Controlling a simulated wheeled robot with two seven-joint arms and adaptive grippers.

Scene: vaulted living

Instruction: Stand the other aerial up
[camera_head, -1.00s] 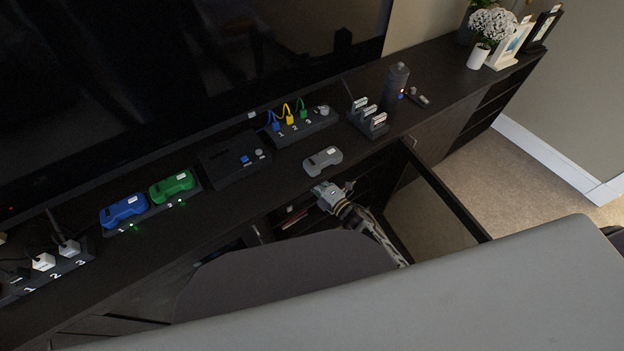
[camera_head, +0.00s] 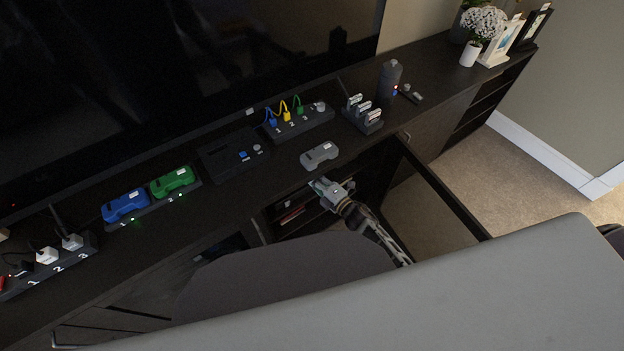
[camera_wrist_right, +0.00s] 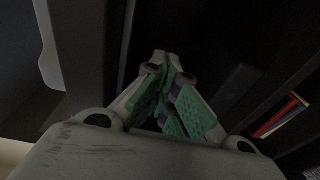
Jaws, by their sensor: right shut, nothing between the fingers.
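A thin dark rod that looks like an aerial (camera_head: 342,86) rises, leaning in the picture, behind the black dock with white-topped modules (camera_head: 362,117). Another thin dark rod (camera_head: 56,216) rises behind the black numbered strip (camera_head: 45,268) at the far left. I cannot tell which is the other aerial, and their bases are hidden or too dark. My right gripper (camera_head: 318,185) is shut and empty, just in front of the cabinet's front edge, below the grey car-shaped device (camera_head: 320,155) and apart from both rods. Its green-padded fingers (camera_wrist_right: 160,62) meet in the right wrist view. My left gripper is out of view.
The cabinet top holds a black box (camera_head: 231,155), a cable block (camera_head: 300,123), blue (camera_head: 125,205) and green (camera_head: 172,181) car-shaped devices, and a dark cylinder (camera_head: 390,78). An open door (camera_head: 447,192) juts out right of my gripper. A large grey surface (camera_head: 420,290) fills the foreground.

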